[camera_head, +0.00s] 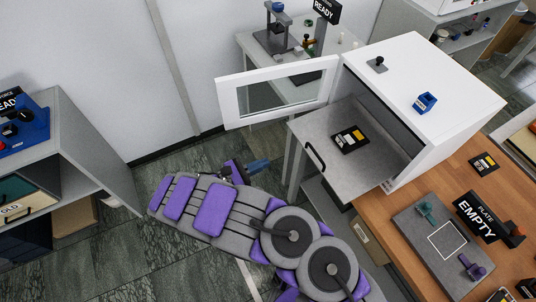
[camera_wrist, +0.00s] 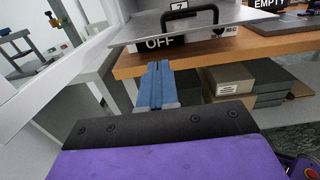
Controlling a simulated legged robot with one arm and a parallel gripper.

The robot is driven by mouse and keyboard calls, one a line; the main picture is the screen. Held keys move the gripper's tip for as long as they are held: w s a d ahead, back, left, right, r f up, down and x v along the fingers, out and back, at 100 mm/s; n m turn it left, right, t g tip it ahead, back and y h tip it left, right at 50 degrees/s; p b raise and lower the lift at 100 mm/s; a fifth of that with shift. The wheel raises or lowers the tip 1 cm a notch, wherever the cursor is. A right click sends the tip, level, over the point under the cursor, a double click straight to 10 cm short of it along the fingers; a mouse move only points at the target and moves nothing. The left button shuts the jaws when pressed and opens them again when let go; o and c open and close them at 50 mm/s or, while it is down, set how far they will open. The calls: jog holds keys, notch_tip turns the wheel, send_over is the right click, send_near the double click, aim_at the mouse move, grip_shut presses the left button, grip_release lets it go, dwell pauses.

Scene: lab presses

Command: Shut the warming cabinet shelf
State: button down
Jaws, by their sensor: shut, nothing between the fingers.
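The white warming cabinet (camera_head: 450,110) stands on the wooden bench with its windowed door (camera_head: 228,103) swung open to the left. Its grey shelf (camera_head: 372,165) sticks out of the opening, with a dark labelled plate (camera_head: 350,139) lying on it and a black handle (camera_head: 315,157) at its front edge. In the wrist view the shelf (camera_wrist: 150,27) and its handle (camera_wrist: 188,16) show ahead, above the fingers. My gripper (camera_head: 259,165) is shut and empty, left of and below the handle, apart from it. Its blue fingers (camera_wrist: 157,85) are together in the wrist view.
The open door's edge (camera_wrist: 60,80) runs close at the left of the wrist view. The wooden bench (camera_wrist: 220,58) lies beyond, with boxes (camera_wrist: 235,82) underneath. A grey shelf unit (camera_head: 85,140) stands at the left. Floor is free between it and the bench.

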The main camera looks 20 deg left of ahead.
aim_at(351, 124)
jog(key=b+x, duration=0.1)
jog(key=x, duration=1.1)
jog(key=shift+w+a+f+b, duration=0.1)
jog(key=shift+b, duration=0.25)
jog(key=shift+w, duration=0.35)
jog(key=b+x, duration=0.5)
jog(key=x, duration=1.7)
jog(key=shift+d, duration=0.3)
jog(key=shift+w+d, duration=0.3)
jog(key=shift+d, duration=0.05)
jog(key=shift+r, duration=0.2)
jog(key=shift+d+r, duration=0.1)
